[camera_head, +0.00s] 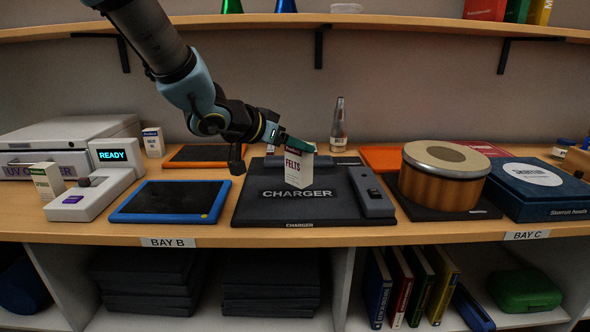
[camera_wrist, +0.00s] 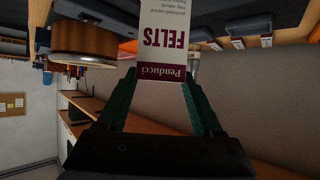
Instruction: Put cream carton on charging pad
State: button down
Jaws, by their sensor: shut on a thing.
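The cream carton (camera_head: 299,170), with a maroon top band and the word FELTS, stands roughly upright over the middle of the dark charging pad (camera_head: 250,208), marked CHARGER. My gripper (camera_head: 297,145) reaches in from the upper left and is shut on the carton's top end. In the wrist view the carton (camera_wrist: 164,40) sits between the green fingers (camera_wrist: 160,88). I cannot tell whether its base touches the pad or hangs just above it.
A dark handset-like block (camera_head: 372,192) lies on the pad's right side. A blue-framed tablet (camera_head: 170,202) is to the left and a copper drum (camera_head: 445,177) to the right. A grey bottle (camera_head: 338,128) stands behind. Another pale carton (camera_head: 47,182) stands far left.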

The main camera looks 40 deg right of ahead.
aim_at(293, 159)
jog(key=shift+f+b, duration=0.35)
jog(key=shift+f, duration=1.65)
jog(key=shift+f, duration=0.25)
jog(key=shift+c, duration=0.2)
grip_release()
jog(key=shift+r, duration=0.1)
jog(key=shift+r, duration=0.25)
jog(key=p+v, duration=0.1)
jog(key=v, duration=1.1)
jog(key=shift+f, duration=0.15)
